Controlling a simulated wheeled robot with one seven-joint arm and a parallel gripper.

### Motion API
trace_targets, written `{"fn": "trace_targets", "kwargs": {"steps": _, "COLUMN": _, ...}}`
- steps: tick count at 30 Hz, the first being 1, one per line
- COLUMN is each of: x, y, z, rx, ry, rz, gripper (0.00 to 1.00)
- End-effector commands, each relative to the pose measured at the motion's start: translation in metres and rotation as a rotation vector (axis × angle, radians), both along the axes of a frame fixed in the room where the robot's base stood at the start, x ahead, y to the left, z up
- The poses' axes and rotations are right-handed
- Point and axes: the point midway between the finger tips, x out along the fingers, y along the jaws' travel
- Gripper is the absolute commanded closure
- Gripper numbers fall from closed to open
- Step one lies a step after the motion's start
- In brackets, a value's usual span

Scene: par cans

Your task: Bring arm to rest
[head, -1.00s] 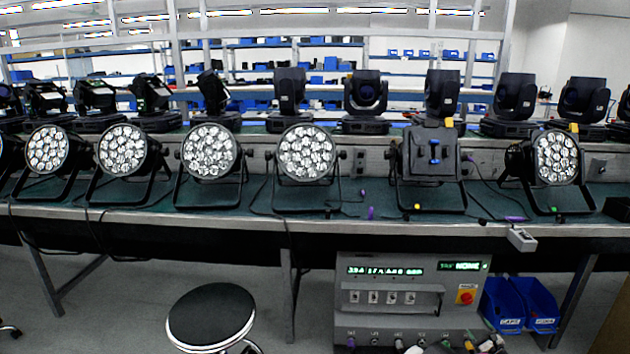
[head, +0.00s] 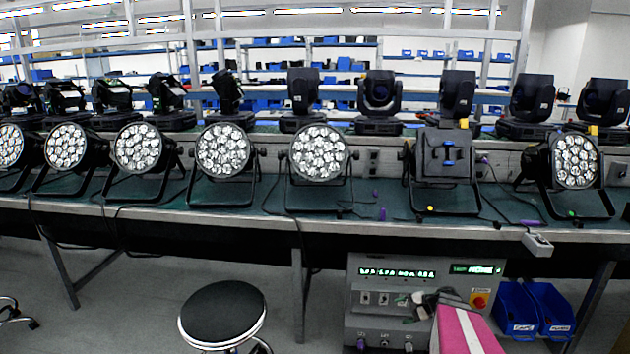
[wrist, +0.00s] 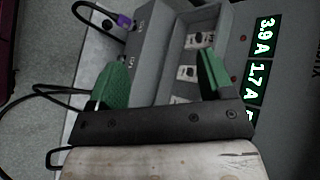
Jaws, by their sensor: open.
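My gripper (head: 424,303) shows at the lower right of the head view, in front of the grey power unit (head: 361,298). My pink and white arm link runs down from it to the bottom edge. In the wrist view, my gripper's two green fingertips stand wide apart with nothing between them (wrist: 160,82). The power unit's grey front (wrist: 158,40) with its switches lies beyond the fingers, and its green digits show at the right. I cannot tell how far the fingers are from the panel. The arm hides part of the unit's lower right.
A long green-topped bench (head: 270,200) carries par cans (head: 225,150) and moving heads behind them. A round black stool (head: 222,312) stands left of the unit. Blue bins (head: 520,308) stand right of it. A red knob (head: 479,302) is close beside my arm. Cables hang near the bench edge.

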Motion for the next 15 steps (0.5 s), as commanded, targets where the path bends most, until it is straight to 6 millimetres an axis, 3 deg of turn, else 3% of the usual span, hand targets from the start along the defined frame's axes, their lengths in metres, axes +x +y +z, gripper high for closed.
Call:
{"fn": "trace_targets", "kwargs": {"steps": 1, "x": -0.011, "y": 0.023, "z": 0.013, "rx": -0.062, "ry": 0.004, "rz": 0.067, "gripper": 0.26}}
{"fn": "trace_targets", "kwargs": {"steps": 6, "x": -0.038, "y": 0.071, "z": 0.035, "rx": -0.277, "ry": 0.018, "rz": 0.276, "gripper": 0.26}}
{"fn": "trace_targets", "kwargs": {"steps": 15, "x": -0.087, "y": 0.128, "z": 0.083, "rx": -0.668, "ry": -0.003, "rz": 0.619, "gripper": 0.26}}
